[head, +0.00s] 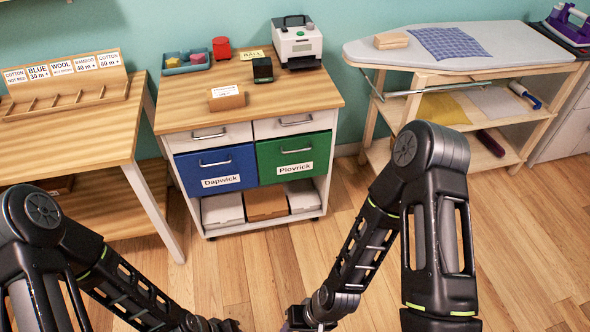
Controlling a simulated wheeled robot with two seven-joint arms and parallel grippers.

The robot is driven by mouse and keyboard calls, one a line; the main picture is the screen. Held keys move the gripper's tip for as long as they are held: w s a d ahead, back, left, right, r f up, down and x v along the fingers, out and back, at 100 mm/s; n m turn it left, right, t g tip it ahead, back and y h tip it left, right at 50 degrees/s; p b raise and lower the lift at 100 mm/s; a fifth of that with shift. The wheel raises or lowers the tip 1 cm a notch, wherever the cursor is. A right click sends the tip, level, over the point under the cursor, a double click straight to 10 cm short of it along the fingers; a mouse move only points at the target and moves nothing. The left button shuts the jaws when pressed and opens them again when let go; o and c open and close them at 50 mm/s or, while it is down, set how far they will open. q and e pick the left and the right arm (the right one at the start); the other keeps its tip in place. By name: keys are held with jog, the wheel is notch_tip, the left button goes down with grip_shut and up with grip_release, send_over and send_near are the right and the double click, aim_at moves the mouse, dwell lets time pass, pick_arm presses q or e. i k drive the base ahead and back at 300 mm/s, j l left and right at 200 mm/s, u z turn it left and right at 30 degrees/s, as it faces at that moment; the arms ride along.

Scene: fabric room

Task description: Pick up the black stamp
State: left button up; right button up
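The black stamp (262,70) looks like a small dark block. It stands upright on the wooden top of the drawer cabinet (180,112), in front of the white label printer. My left gripper (224,325) and my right gripper (296,322) are at the bottom edge of the head view, low in front of the cabinet and well apart from the stamp. Both are mostly cut off by the frame, so their fingers cannot be made out.
A red stamp-like block (221,47), a teal tray (187,63), a cardholder (227,97) and a printer (297,43) share the cabinet top. A wooden table (70,135) stands left, an ironing board (480,65) right.

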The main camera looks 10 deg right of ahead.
aim_at(263, 68)
jog(key=i+z, duration=0.1)
jog(key=z, duration=1.05)
jog(key=j+z, duration=0.8)
jog(key=j, duration=0.2)
jog(key=j+z, duration=0.4)
jog(key=k+j, duration=0.1)
jog(key=j, duration=0.5)
jog(key=k+j+z, duration=0.1)
jog(key=j, duration=0.45)
